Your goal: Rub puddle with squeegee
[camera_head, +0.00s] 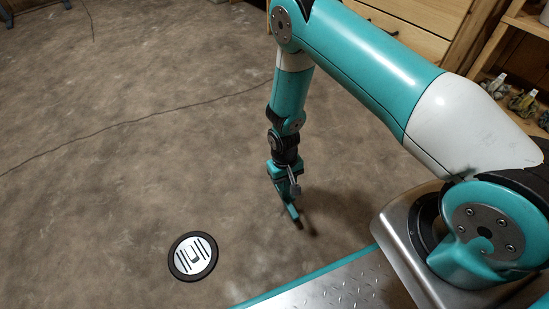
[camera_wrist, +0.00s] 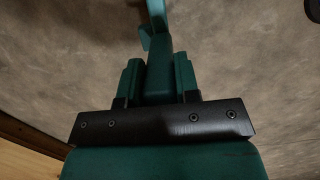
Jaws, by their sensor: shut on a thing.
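My gripper (camera_head: 283,176) hangs low over the brown floor and is shut on a teal tool, which I take for the squeegee (camera_head: 291,208). In the wrist view, the squeegee's handle (camera_wrist: 160,72) runs between the two jaws of my gripper (camera_wrist: 158,80), and its lighter teal end (camera_wrist: 155,14) reaches past them to the top edge. In the head view the squeegee points down; I cannot tell whether it touches the floor. I cannot make out a puddle on the mottled floor in either view.
A round disc (camera_head: 193,256) with a black rim and white face lies on the floor, left of the squeegee. A wooden drawer cabinet (camera_head: 408,33) stands at the back right, beside a shelf (camera_head: 527,22) with small objects. The floor (camera_head: 130,120) to the left is open.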

